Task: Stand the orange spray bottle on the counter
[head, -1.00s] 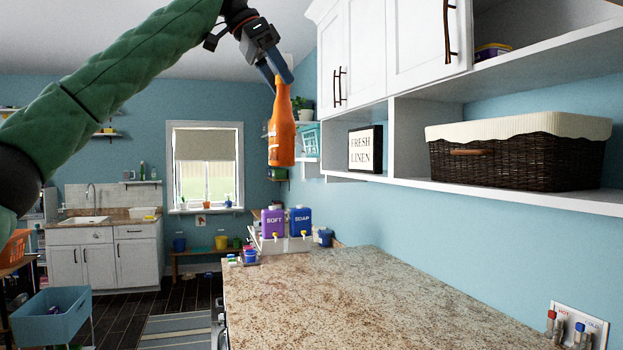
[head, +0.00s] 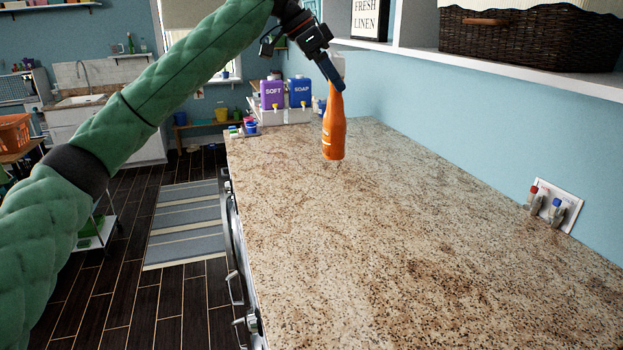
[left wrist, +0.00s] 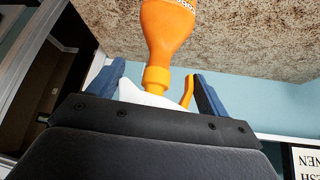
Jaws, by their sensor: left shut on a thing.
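The orange spray bottle (head: 334,128) hangs upright below my left gripper (head: 333,82) in the head view. My left gripper is shut on the bottle's white spray head. In the left wrist view the bottle (left wrist: 167,35) shows its orange body and collar, with the white head (left wrist: 140,95) and orange trigger between the blue fingers (left wrist: 155,88). The granite counter (head: 400,230) lies beneath. The bottle's base appears close above the counter, but I cannot tell whether it touches. My right gripper is not in view.
Purple SOFT (head: 272,94) and blue SOAP (head: 299,92) containers stand at the counter's far end, with small cups beside them. A shelf with a wicker basket (head: 530,38) overhangs the right side. The counter's middle and front are clear.

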